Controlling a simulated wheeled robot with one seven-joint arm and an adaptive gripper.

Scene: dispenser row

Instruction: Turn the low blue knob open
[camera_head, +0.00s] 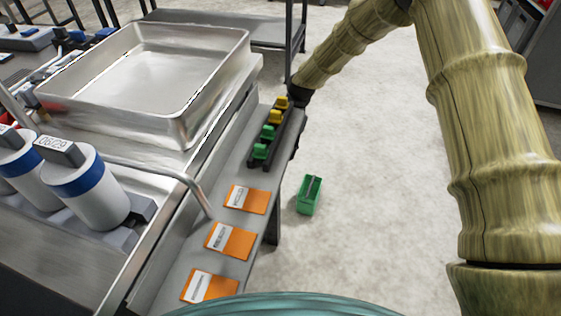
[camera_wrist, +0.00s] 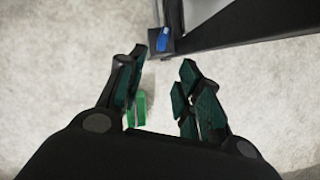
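The blue knob (camera_wrist: 163,39) shows in the wrist view at the top centre. It is set on a small dark block on a dark frame bar. My gripper (camera_wrist: 162,62) is open and empty, with its two dark-green fingers spread below the knob in the picture, apart from it. In the head view I cannot make out this knob. There the dark end of my arm (camera_head: 301,96) is by the far right end of the steel counter's front ledge, and the fingers are hidden.
A row of green and yellow knobs (camera_head: 268,134) sits on the ledge near my arm. Several orange cards (camera_head: 247,199) lie along it. A green bin (camera_head: 309,195) stands on the floor. A steel tray (camera_head: 150,85) and white dispensers (camera_head: 85,190) are on the left. Floor at right is clear.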

